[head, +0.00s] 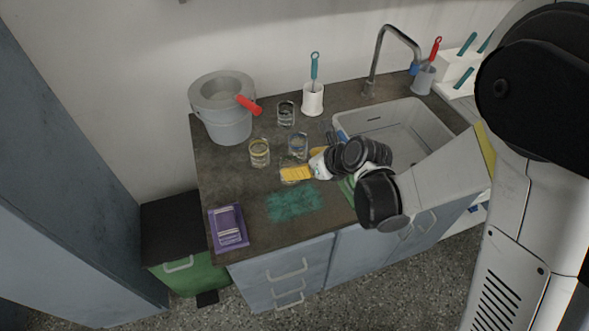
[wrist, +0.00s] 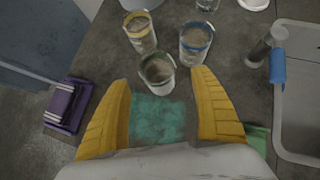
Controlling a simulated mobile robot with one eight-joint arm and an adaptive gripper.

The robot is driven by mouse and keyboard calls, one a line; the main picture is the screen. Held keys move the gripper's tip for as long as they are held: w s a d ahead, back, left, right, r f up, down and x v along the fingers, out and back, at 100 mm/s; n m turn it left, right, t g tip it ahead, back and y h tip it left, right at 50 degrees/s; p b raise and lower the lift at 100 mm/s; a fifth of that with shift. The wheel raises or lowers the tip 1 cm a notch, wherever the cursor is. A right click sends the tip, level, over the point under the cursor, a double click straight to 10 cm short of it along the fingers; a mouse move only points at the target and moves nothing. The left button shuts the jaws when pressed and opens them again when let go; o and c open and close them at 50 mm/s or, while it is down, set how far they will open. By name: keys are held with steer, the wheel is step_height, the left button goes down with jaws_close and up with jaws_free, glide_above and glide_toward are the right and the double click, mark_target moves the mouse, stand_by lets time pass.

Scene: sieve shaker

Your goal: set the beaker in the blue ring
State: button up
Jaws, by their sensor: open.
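Several clear beakers stand upright on the dark worktop. One has a blue band at its rim (head: 298,143) and also shows in the wrist view (wrist: 196,42). One has a yellow band (head: 260,152), also in the wrist view (wrist: 140,32). A third beaker with a dark greenish rim (wrist: 157,72) stands nearest my gripper; in the head view the yellow fingers mostly cover it. My gripper (wrist: 162,80) is open, its fingertips to either side of this near beaker. I cannot tell whether they touch it. No separate blue ring on the worktop is clearly visible.
A teal patch (head: 292,203) lies on the front worktop, and a purple packet (head: 228,226) at the front left. A grey pot (head: 221,125) with a red-handled tool, another beaker (head: 286,113) and a white brush holder (head: 313,100) stand behind. The sink (head: 420,112) is right.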

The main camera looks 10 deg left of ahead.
steer(key=b+x, duration=0.1)
steer(key=x, duration=0.1)
steer(key=b+x, duration=0.1)
steer(key=x, duration=0.3)
steer(key=shift+s+a+f+b, duration=0.15)
steer(key=shift+a+f+b, duration=0.15)
steer(key=shift+b, duration=0.1)
steer(key=shift+r, duration=0.1)
steer(key=shift+d, duration=0.1)
steer(key=c, duration=1.4)
